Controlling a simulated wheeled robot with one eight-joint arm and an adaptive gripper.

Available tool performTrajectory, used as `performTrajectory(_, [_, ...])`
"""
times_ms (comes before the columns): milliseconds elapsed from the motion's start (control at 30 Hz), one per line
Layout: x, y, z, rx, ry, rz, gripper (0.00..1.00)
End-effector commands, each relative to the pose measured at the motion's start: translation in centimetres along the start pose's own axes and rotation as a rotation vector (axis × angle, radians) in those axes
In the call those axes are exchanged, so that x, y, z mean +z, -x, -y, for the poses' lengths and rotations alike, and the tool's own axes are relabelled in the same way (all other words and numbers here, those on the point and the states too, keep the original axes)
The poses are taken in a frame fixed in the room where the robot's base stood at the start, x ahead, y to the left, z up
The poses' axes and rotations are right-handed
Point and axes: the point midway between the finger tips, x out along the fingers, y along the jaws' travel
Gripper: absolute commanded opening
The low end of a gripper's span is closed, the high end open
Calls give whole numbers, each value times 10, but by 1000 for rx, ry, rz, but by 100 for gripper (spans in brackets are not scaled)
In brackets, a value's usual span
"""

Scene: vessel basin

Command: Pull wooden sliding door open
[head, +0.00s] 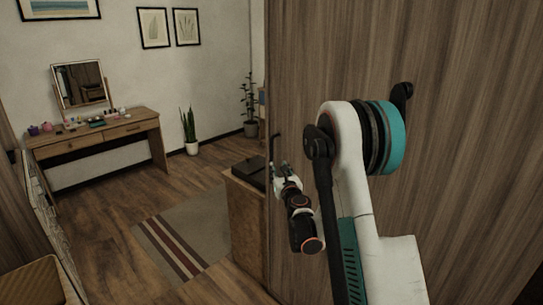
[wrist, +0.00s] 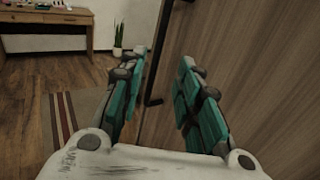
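The wooden sliding door (head: 460,60) is a tall brown-grained panel filling the right of the head view; it also fills the right of the wrist view (wrist: 260,60). A slim dark handle (head: 272,149) stands upright near its left edge. In the wrist view, the handle (wrist: 154,88) appears between my two teal-padded fingers, with gaps on both sides. My gripper (head: 284,172) is close to the handle in the head view, and its fingers are apart in the wrist view (wrist: 164,62). I cannot tell how deep the handle sits between them.
A low wooden cabinet with a dark top (head: 246,215) stands just left of the door. A striped rug (head: 185,240) lies on the wood floor. A dressing table with mirror (head: 100,137) and potted plants (head: 190,130) stand along the far wall.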

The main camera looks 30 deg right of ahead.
Motion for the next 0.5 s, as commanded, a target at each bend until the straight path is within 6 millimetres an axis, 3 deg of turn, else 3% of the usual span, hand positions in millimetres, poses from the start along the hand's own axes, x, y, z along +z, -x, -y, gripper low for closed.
performTrajectory(500, [-2,-93,-1,2,5,0,31])
